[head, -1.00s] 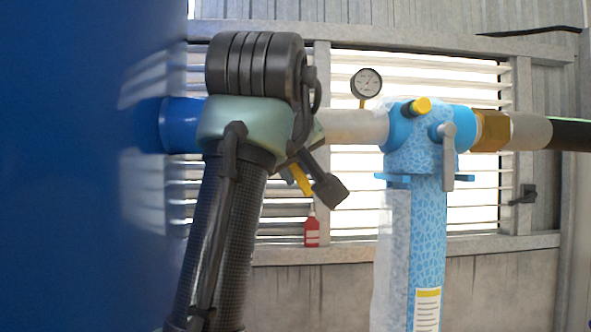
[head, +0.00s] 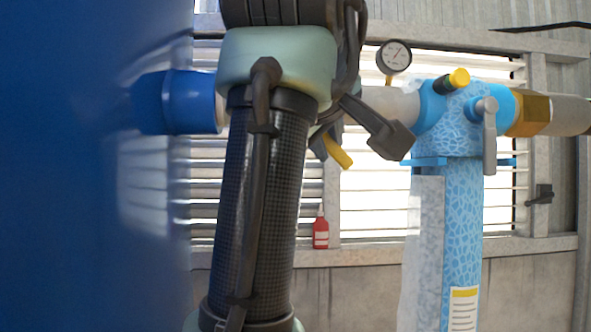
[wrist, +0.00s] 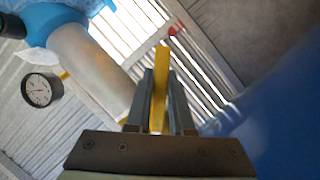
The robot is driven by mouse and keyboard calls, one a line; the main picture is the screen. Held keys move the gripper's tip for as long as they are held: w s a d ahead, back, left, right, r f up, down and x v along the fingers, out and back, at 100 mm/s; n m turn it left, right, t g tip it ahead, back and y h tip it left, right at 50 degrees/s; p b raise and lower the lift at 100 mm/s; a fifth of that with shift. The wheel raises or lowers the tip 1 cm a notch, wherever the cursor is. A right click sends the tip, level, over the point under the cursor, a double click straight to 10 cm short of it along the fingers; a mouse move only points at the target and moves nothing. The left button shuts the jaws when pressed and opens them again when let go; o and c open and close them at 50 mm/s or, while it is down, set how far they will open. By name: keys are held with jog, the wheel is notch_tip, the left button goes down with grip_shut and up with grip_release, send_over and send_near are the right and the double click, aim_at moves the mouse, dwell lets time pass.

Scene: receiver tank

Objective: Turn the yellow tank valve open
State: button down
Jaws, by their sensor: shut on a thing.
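The yellow valve handle (head: 338,152) shows as a short slanted bar just below the pipe in the head view. In the wrist view the yellow handle (wrist: 161,80) stands between the two grey fingers and sticks out past their tips. My gripper (wrist: 163,100) is shut on it. In the head view my gripper (head: 324,145) is mostly hidden behind my arm, with a dark finger beside the handle. The valve body is hidden behind my arm. The blue tank (head: 80,170) fills the left side, with a blue pipe fitting (head: 185,100) coming from it.
A pale pipe (head: 390,103) runs right to a blue filter housing (head: 463,130) with a grey lever (head: 489,140). A pressure gauge (head: 394,56) stands above the pipe. A red bottle (head: 320,233) is on the ledge behind. The space below the pipe is open.

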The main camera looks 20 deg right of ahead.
jog(key=shift+s+d+r+n+h, duration=0.1)
jog(key=shift+d+r+n+h, duration=0.4)
jog(key=shift+n, duration=0.4)
jog(key=c, duration=1)
grip_release()
jog(key=shift+c, duration=0.2)
jog(key=shift+o, duration=1.3)
jog(key=shift+s+r, duration=0.1)
jog(key=shift+s, duration=0.1)
jog(key=shift+a, duration=0.1)
